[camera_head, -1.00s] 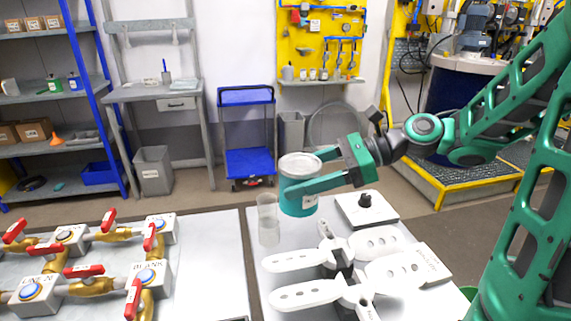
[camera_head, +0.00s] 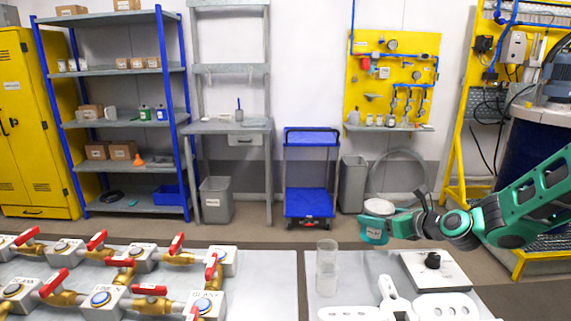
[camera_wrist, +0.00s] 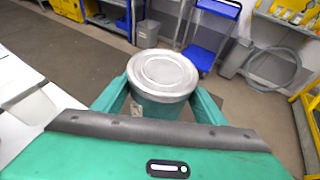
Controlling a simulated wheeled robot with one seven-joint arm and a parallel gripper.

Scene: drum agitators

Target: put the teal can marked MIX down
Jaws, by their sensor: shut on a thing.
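The teal can (camera_head: 374,229) has a silver lid and a small white label whose lettering is too small to read. It is upright in my gripper (camera_head: 388,221), held in the air beyond the far edge of the right-hand table. In the wrist view the can (camera_wrist: 160,106) stands between the two teal fingers (camera_wrist: 158,100), one on each side, with its round lid facing up. The fingers are shut on its sides. The floor shows beneath and behind it.
A clear beaker (camera_head: 327,268) stands on the right table (camera_head: 314,300), left of a white box with a black knob (camera_head: 433,265). White perforated paddles (camera_head: 398,302) lie in front. Red-handled valves (camera_head: 150,290) cover the left table. A blue cart (camera_head: 309,203) and shelving (camera_head: 130,124) stand behind.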

